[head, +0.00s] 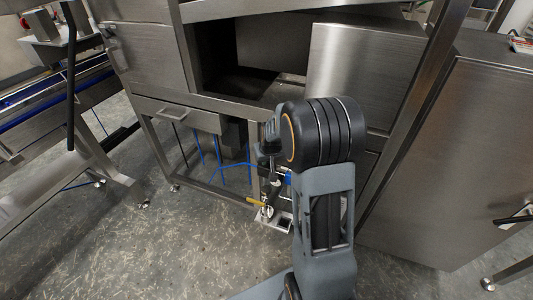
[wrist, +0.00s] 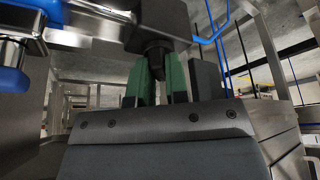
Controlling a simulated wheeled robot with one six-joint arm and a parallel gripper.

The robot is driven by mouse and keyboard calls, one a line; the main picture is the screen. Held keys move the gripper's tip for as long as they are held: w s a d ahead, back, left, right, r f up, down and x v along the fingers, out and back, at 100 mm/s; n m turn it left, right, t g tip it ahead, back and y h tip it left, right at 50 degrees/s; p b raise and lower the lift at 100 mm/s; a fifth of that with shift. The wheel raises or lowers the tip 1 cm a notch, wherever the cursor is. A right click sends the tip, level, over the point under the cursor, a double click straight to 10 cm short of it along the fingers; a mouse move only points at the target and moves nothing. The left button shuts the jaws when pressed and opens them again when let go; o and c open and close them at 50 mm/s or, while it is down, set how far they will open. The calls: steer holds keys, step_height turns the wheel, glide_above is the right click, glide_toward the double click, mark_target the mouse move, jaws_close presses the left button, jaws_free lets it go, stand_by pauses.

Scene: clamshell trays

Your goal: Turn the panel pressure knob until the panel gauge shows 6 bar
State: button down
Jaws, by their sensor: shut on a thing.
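In the wrist view the green fingers of my gripper (wrist: 159,82) are closed around a small dark knob (wrist: 156,58). The knob sits against a dark block (wrist: 160,22), the body it belongs to. One finger is on each side of it. In the head view my own arm covers most of this spot, and the knob cannot be made out. The gauge face cannot be made out in either view, so I cannot tell its reading.
A yellow lever (head: 256,203) and a blue fitting (head: 288,178) are close beside my arm. Blue hoses (head: 219,150) hang under the steel machine frame (head: 160,150). A steel cabinet (head: 450,150) stands at right. The floor (head: 130,245) at left front is clear.

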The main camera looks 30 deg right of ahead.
steer(key=shift+m+h+p, duration=0.3)
steer(key=shift+m+p, duration=0.3)
steer(key=shift+m, duration=0.3)
steer(key=c, duration=1.1)
jaws_free()
steer(key=p+v, duration=0.4)
steer(key=v, duration=0.9)
steer(key=shift+a+r, duration=0.2)
steer(key=shift+r, duration=0.2)
